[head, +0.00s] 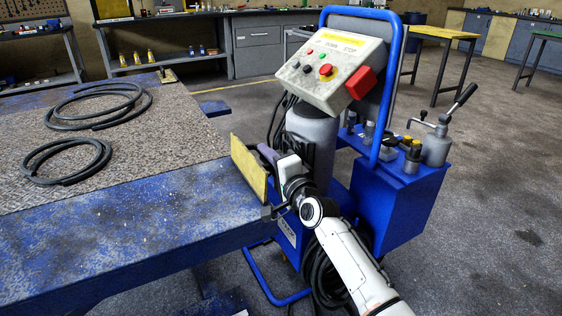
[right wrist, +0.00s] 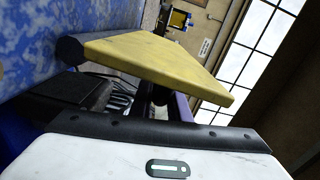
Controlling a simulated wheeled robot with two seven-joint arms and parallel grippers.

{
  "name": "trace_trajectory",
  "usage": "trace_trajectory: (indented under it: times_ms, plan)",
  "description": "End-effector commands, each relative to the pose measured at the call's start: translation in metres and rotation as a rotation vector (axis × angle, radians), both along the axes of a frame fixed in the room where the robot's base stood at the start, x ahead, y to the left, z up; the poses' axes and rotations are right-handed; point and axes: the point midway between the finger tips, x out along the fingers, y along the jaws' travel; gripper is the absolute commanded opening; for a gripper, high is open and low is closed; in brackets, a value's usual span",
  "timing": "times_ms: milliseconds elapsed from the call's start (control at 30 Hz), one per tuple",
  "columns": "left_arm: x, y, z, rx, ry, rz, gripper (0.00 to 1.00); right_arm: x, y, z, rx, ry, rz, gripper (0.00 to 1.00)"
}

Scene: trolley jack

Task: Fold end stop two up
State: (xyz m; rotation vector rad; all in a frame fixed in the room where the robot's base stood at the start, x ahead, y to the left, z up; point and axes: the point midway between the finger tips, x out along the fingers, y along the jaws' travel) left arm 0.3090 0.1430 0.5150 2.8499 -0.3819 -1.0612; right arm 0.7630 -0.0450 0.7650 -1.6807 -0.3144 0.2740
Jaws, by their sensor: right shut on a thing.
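The end stop (head: 248,169) is a yellow plate at the right-hand edge of the blue lift platform (head: 150,235). It stands up from the edge, slightly tilted. In the right wrist view the end stop (right wrist: 165,65) fills the upper middle, with a dark hinge tube at its left end. My right gripper (head: 268,156) is at the plate's right side and shut on it; the exact contact is partly hidden by the gripper's white body. A small metal fitting (head: 167,76) shows at the platform's far corner. My left gripper is not in view.
Black cable coils (head: 100,106) lie on the platform's textured deck. A blue trolley with a control box (head: 335,72) and red button stands close to the right arm. Workbenches line the back; the floor at right is clear.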

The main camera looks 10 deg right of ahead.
Motion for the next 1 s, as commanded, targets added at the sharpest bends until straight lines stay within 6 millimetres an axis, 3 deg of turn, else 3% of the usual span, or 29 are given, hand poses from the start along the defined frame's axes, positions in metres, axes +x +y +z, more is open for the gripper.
trace_trajectory:
  times_ms: [200, 567, 600, 700, 1000]
  plan:
    - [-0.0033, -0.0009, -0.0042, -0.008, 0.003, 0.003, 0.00, -0.0004, 0.0114, -0.0047, 0.030, 0.016, 0.018, 0.00]
    - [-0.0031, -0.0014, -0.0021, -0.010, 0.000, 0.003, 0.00, -0.0009, 0.0112, -0.0055, 0.033, 0.021, 0.019, 0.00]
    - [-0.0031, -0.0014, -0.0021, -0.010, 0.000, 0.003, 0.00, -0.0009, 0.0113, -0.0056, 0.033, 0.021, 0.019, 0.17]
    - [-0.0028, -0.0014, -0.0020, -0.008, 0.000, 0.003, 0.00, -0.0007, 0.0109, -0.0051, 0.033, 0.020, 0.018, 0.33]
    - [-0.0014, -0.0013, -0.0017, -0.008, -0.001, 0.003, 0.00, -0.0007, 0.0092, -0.0025, 0.035, 0.016, 0.016, 0.33]
